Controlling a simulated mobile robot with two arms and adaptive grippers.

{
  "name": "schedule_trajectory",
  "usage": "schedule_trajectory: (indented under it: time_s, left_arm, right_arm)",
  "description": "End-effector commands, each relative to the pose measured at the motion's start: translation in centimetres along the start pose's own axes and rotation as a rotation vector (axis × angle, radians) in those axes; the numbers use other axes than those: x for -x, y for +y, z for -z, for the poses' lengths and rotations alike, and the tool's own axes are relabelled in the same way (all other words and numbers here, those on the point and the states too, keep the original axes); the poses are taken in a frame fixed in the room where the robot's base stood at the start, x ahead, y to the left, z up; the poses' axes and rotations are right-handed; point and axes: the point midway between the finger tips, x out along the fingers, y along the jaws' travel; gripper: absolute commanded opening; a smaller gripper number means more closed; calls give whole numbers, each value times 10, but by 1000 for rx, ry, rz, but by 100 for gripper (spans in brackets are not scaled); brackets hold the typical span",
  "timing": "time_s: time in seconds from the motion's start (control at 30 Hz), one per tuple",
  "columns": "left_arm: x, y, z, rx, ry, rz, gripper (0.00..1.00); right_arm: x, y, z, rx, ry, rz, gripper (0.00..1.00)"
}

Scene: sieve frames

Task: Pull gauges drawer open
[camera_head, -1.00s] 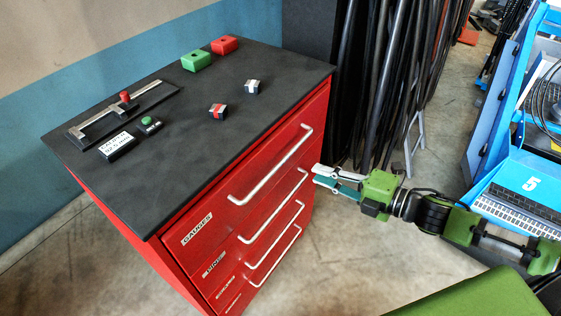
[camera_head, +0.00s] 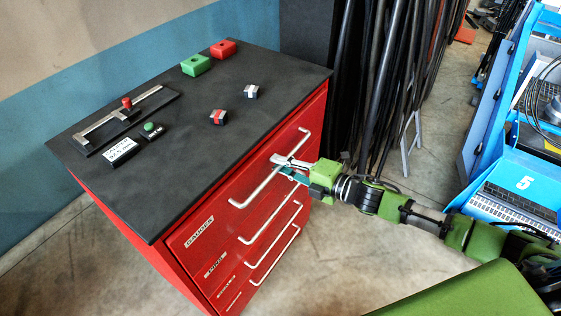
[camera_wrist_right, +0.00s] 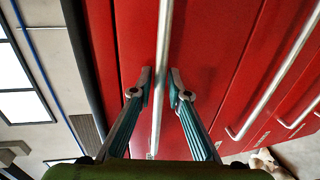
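The red gauges drawer (camera_head: 218,222), labelled GAUGES, is the top drawer of the cabinet and looks shut in the head view. Its long silver handle (camera_head: 255,190) runs along the front; it also shows in the right wrist view (camera_wrist_right: 165,40). My right gripper (camera_head: 284,166) is at the handle, around its middle. In the right wrist view my right gripper's two fingers (camera_wrist_right: 160,88) are apart, one on each side of the bar, with a small gap to it on both sides. My left gripper is out of view.
Lower drawers with similar handles (camera_head: 270,222) sit just below. The black cabinet top (camera_head: 190,150) carries a caliper (camera_head: 125,112), a green block (camera_head: 196,65), a red block (camera_head: 223,49) and small pieces. Dark upright bars stand behind; a blue rack (camera_head: 515,150) is at the right.

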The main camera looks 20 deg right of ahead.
Motion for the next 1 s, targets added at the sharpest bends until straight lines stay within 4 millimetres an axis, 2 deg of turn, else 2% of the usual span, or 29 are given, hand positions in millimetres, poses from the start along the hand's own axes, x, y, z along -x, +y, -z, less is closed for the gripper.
schedule_trajectory:
  time_s: [0.33,0.4,0.67,0.83,1.0]
  left_arm:
    - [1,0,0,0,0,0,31]
    - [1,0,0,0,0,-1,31]
    - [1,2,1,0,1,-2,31]
    - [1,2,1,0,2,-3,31]
    - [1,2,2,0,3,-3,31]
  right_arm:
    - [-4,0,0,0,0,0,16]
    - [-4,0,0,0,0,0,0]
    - [-2,-1,0,0,0,1,0]
    - [10,-4,0,0,0,3,0]
    - [34,-11,0,-2,0,6,0]
